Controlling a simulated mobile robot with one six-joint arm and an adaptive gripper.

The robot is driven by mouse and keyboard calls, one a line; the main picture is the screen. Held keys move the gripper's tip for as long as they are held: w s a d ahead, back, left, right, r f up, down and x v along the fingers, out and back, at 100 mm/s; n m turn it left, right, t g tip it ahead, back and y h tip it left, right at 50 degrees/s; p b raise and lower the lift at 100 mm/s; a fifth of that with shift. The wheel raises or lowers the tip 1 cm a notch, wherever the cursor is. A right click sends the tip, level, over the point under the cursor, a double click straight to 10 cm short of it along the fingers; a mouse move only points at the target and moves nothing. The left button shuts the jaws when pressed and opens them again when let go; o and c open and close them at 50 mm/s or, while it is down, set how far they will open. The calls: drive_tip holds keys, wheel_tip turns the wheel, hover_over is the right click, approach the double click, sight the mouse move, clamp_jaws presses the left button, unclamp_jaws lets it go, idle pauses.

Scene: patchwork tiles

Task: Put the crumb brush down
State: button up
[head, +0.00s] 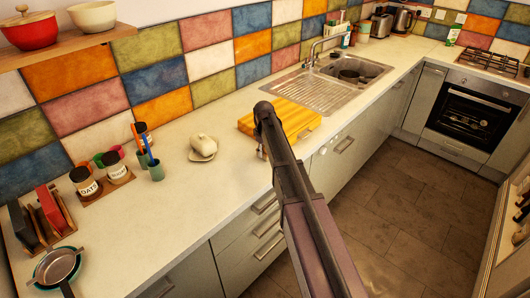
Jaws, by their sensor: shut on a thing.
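My arm reaches up from the bottom edge of the head view over the counter's front edge, and its far end is beside the wooden board. My gripper is hidden behind my own arm, so its fingers do not show. I cannot make out the crumb brush. A small pale shape (261,151) shows just left of my arm, below the board, too small to identify. The pale worktop (215,205) lies under and to the left of my arm.
A yellow wooden board (296,117) lies behind my arm, before the sink (325,82). A white butter dish (203,147), a cup with brushes (155,171), jars (86,182) and a sieve (57,265) stand left. The worktop between the dish and front edge is clear.

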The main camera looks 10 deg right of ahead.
drive_tip(key=shift+f, duration=0.15)
drive_tip(key=o, duration=1)
drive_tip(key=shift+r, duration=0.2)
wheel_tip(320, 180, up, 12)
drive_tip(key=p, duration=1.2)
drive_tip(key=s+m, duration=0.7)
drive_tip(key=s, duration=2.2)
drive_tip(key=shift+d, duration=0.25)
